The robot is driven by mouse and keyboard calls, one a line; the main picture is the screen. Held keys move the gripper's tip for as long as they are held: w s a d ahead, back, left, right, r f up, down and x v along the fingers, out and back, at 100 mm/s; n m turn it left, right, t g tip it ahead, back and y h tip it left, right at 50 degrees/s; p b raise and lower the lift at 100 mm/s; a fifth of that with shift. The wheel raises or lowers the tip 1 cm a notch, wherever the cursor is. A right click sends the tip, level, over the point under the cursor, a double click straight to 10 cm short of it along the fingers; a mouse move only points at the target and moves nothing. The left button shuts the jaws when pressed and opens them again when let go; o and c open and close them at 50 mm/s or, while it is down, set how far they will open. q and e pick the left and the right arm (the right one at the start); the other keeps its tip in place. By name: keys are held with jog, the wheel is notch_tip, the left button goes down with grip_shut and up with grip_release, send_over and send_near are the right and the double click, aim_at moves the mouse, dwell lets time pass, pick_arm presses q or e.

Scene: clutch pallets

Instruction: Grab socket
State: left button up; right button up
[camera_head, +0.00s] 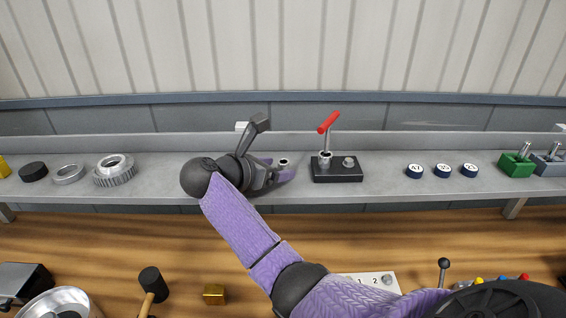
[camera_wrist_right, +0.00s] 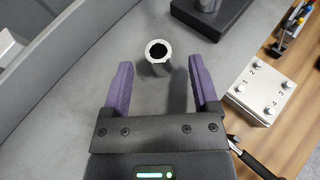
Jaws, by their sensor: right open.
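A small silver hollow socket (camera_head: 284,162) stands upright on the grey shelf, left of the black base with the red lever. In the right wrist view the socket (camera_wrist_right: 158,62) shows its dark open top near the fingertips, apart from both purple fingers. My right gripper (camera_head: 278,171) is open and low over the shelf at the socket; it also shows in the right wrist view (camera_wrist_right: 160,78). Nothing is held in it. In the head view the hand and fingers hide part of the socket's surroundings. My left gripper is out of view.
The black base (camera_head: 338,174) with a red lever (camera_head: 329,122) stands right of the socket. Gears and rings (camera_head: 115,170) lie to the left. Round numbered pieces (camera_head: 442,171) and a green block (camera_head: 516,165) are farther right. The shelf's back ledge (camera_head: 400,143) rises behind.

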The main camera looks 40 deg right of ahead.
jog(key=shift+x, duration=0.95)
grip_shut()
jog(key=shift+r, duration=0.1)
